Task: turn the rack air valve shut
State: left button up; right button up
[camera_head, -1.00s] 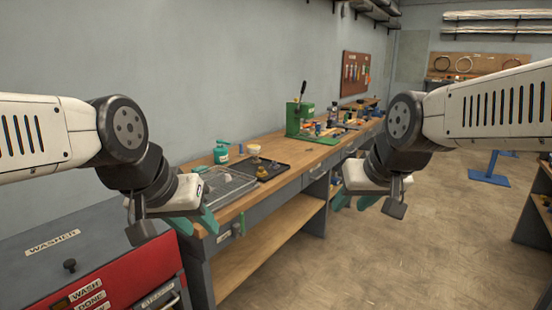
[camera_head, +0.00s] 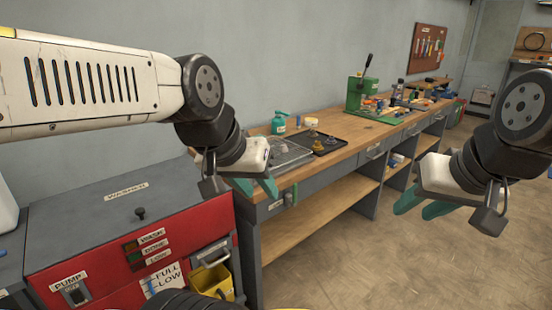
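I cannot make out a rack air valve in the head view. My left gripper (camera_head: 257,187) hangs in front of the workbench's near end, with its two teal fingers apart and nothing seen between them. My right gripper (camera_head: 420,207) is over the open floor to the right of the bench, its teal fingers also apart and empty.
The red and grey washer (camera_head: 75,215) stands at the lower left, with a yellow bucket (camera_head: 212,281) at its right side. The wooden workbench (camera_head: 352,144) carries a wire basket, a dark tray (camera_head: 331,146) and a green press (camera_head: 361,93). The floor (camera_head: 350,270) at right is clear.

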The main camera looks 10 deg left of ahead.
aim_at(294, 205)
jog(key=i+l+u, duration=0.3)
jog(key=i, duration=0.2)
jog(key=i+l+u, duration=0.15)
jog(key=i+u, duration=0.15)
jog(key=i, duration=0.15)
